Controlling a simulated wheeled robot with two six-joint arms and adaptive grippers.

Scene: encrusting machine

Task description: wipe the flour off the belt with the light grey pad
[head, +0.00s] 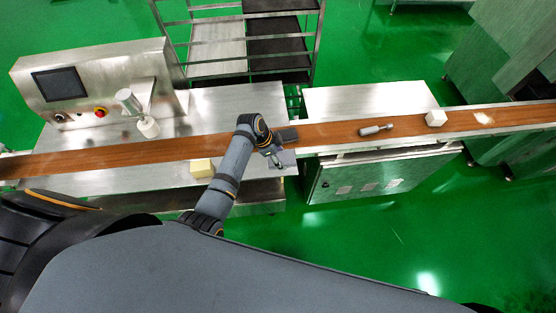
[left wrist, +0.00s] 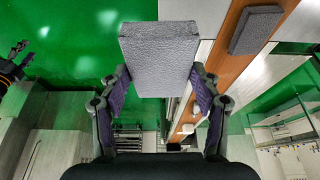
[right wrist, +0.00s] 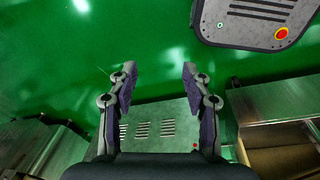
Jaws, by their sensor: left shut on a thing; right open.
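My left gripper (head: 272,156) is shut on the light grey pad (left wrist: 158,55), which sticks out past its fingertips in the left wrist view. In the head view this gripper is at the belt's near edge, close to the gap between the two machine tables. The brown belt (head: 110,154) runs across the whole head view. A white flour patch (head: 484,118) lies on the belt at the far right. A darker grey pad (head: 288,134) rests on the belt just beyond my left gripper; it also shows in the left wrist view (left wrist: 256,28). My right gripper (right wrist: 155,80) is open and empty over green floor.
A metal cylinder with a thin handle (head: 376,129) and a white block (head: 435,118) are on the belt between my left gripper and the flour. A pale yellow block (head: 202,168) is left of my arm. A control panel (head: 60,86) and a rack (head: 245,40) stand behind.

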